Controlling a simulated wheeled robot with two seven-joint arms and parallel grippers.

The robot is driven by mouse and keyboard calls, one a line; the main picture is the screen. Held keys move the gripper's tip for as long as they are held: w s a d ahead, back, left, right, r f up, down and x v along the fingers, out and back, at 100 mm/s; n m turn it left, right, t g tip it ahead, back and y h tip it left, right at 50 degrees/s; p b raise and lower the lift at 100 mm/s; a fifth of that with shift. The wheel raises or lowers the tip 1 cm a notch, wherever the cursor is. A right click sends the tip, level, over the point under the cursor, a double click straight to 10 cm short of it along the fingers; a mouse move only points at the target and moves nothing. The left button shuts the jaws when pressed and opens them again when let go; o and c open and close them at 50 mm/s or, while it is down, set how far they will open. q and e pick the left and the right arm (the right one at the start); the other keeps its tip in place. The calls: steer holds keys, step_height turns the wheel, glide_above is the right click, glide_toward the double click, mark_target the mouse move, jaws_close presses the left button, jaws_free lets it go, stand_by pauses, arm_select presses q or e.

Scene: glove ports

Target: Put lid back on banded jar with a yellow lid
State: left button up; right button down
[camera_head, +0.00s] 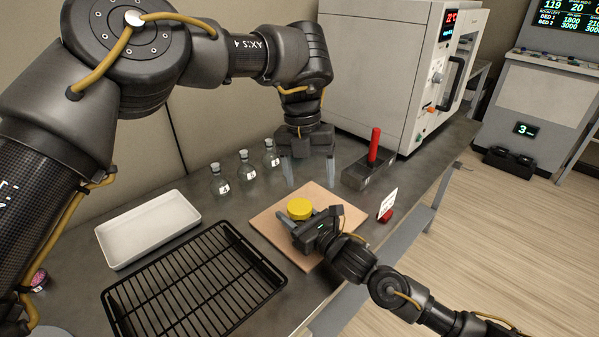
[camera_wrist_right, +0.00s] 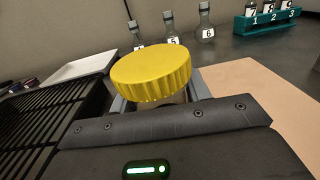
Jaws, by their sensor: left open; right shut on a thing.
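The yellow lid (camera_head: 300,208) sits on top of the jar, over the tan board (camera_head: 335,207); in the right wrist view the lid (camera_wrist_right: 152,73) covers most of the jar (camera_wrist_right: 172,99). The jar's bands are hidden, and I cannot tell if the lid is fully seated. My right gripper (camera_wrist_right: 160,100) is shut on the jar's body just below the lid, coming from the front right. My left gripper (camera_head: 310,172) is open and empty, pointing down above and behind the lid, with its fingers apart.
Several numbered flasks (camera_head: 246,169) stand at the back. A white tray (camera_head: 148,226) and a black wire rack (camera_head: 193,282) lie left. A small white sign (camera_head: 387,203) stands right of the board.

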mark_target(300, 206)
arm_select(q)
steer(key=n, duration=1.2)
steer(key=shift+a+t+y, duration=0.35)
steer(key=shift+t+y, duration=0.05)
steer(key=n, duration=0.7)
steer(key=shift+w+a+f, duration=0.15)
steer(key=shift+w+a, duration=0.15)
steer(key=shift+a, duration=0.1)
steer(key=n, duration=0.6)
steer(key=shift+w+a+t+y, duration=0.2)
steer(key=shift+t+y, duration=0.1)
steer(key=shift+t, duration=0.1)
steer(key=shift+f, duration=0.1)
steer(key=shift+f, duration=3.95)
